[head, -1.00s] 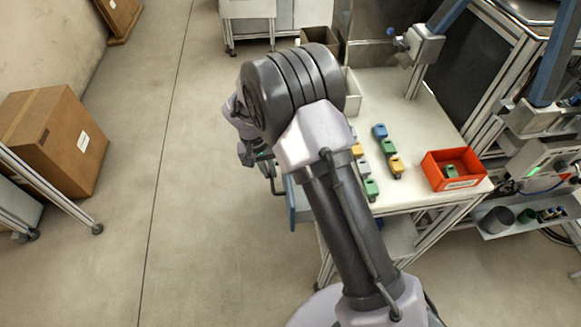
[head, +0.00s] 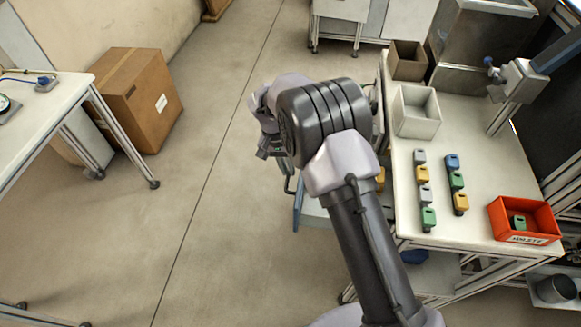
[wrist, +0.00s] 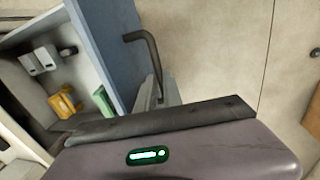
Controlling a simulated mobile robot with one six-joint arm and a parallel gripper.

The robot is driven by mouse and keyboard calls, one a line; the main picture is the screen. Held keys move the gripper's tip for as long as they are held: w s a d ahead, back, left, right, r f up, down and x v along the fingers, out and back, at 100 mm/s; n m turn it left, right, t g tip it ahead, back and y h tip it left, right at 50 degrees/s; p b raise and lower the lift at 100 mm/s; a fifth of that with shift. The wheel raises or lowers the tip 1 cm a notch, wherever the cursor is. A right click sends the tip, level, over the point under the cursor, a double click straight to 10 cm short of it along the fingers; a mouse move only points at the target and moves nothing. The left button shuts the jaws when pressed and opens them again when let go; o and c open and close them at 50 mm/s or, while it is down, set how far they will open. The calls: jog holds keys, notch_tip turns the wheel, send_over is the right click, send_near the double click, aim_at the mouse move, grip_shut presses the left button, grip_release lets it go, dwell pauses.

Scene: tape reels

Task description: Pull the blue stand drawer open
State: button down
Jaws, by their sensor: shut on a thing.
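The blue stand drawer (head: 298,208) sticks out from the left side of the white-topped stand (head: 480,150), partly hidden behind my arm. In the wrist view its blue front (wrist: 104,45) runs down the upper left. A dark bent handle (wrist: 143,37) stands out from that front. My gripper (head: 277,160) is at the handle on the drawer's outer side, shut on it; the fingers (wrist: 158,95) show only in part in the wrist view. The drawer is open, with grey pieces (wrist: 38,60), a yellow piece (wrist: 66,102) and a green piece (wrist: 104,101) inside.
On the stand top are a pale bin (head: 416,112), a brown bin (head: 407,60), two rows of coloured pieces and a red box (head: 525,219). A cardboard box (head: 140,95) and a white table (head: 45,105) stand at left. The floor between is clear.

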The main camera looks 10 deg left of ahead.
jog(key=c, duration=1.5)
grip_release()
jog(key=a+r+p, duration=0.3)
jog(key=r+p, duration=0.2)
jog(key=r, duration=1.2)
